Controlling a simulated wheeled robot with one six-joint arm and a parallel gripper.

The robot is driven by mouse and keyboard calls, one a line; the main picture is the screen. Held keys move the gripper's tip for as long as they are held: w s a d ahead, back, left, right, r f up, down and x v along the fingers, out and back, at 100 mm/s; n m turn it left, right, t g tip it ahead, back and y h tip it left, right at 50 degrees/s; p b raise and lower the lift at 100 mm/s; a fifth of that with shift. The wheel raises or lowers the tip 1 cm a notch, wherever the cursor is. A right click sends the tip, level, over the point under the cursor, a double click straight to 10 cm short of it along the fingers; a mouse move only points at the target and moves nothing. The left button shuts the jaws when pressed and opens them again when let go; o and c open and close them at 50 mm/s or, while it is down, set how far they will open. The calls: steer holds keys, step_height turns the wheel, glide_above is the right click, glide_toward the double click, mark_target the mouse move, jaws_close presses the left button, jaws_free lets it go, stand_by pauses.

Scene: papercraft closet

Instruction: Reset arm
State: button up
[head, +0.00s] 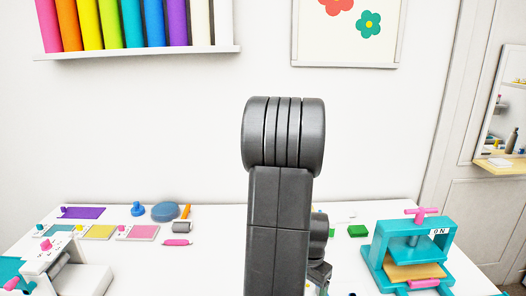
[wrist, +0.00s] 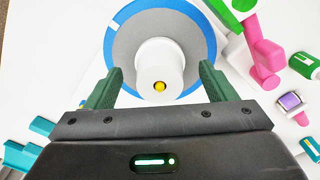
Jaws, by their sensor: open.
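In the wrist view my gripper (wrist: 158,95) is open, with its two green fingers spread apart. A white cylindrical knob with a yellow centre (wrist: 159,70) shows between and just beyond the fingers. It stands on a grey round disc with a blue rim (wrist: 190,38). In the head view my dark arm rises in the middle, and my gripper's fingers are not clearly seen there.
A teal press (head: 413,252) stands at the table's right. A white machine (head: 68,270) stands at the left. Coloured sheets, a blue round pad (head: 165,211) and a green block (head: 358,231) lie on the white table. In the wrist view, pink and green tools (wrist: 262,50) lie at the right.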

steer(key=shift+f, duration=0.9)
steer(key=shift+r, duration=0.35)
steer(key=shift+s, duration=0.1)
